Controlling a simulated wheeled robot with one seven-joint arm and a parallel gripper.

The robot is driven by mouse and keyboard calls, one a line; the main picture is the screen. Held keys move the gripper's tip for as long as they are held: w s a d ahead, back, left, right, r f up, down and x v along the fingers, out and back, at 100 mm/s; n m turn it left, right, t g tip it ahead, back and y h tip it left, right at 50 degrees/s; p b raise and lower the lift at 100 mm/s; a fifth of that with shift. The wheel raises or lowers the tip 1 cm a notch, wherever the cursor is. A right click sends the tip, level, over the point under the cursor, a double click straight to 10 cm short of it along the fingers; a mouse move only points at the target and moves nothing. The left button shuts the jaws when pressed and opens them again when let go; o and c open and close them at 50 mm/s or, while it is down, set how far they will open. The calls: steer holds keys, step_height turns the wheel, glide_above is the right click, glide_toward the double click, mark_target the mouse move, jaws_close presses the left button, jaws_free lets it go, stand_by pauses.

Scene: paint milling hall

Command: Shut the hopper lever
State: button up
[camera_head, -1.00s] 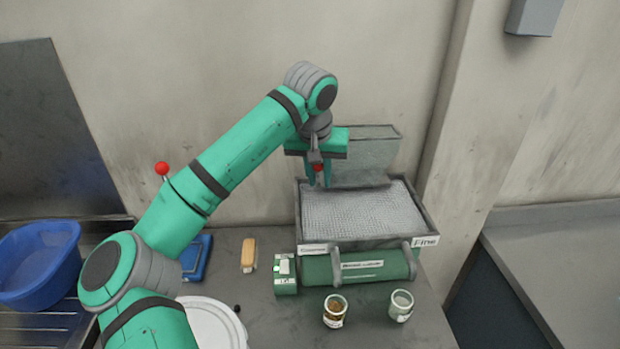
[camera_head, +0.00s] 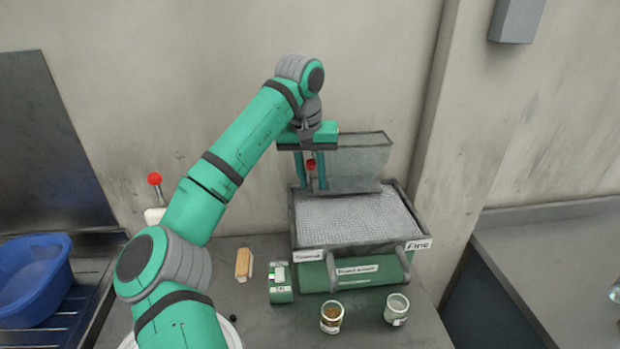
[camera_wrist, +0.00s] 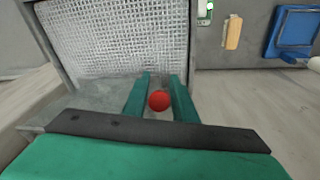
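The hopper (camera_head: 358,163) is a grey, translucent bin standing at the back of the mill. A red ball knob (camera_head: 311,165), apparently the end of its lever, is at the hopper's left side. The lever's stem is mostly hidden. My gripper (camera_head: 310,184) points down there, with its two teal fingers apart, one on each side of the knob. In the wrist view the knob (camera_wrist: 159,100) lies between the fingers (camera_wrist: 160,98), with little room on either side. I see no clear grip on it.
The mill's mesh tray (camera_head: 358,216) lies in front of the hopper, above a green roller (camera_head: 355,273). Two jars (camera_head: 331,317) (camera_head: 397,309) stand in front. A wooden-handled brush (camera_head: 244,264) and a blue basin (camera_head: 33,278) are left. Another red knob (camera_head: 155,179) stands behind my arm.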

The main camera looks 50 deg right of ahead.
steer(key=shift+o, duration=0.9)
steer(key=r, duration=0.3)
steer(key=a+r, duration=0.1)
steer(key=r, duration=0.6)
steer(key=shift+s+a+r, duration=0.2)
steer(key=shift+a+r, duration=0.15)
steer(key=shift+a, duration=0.05)
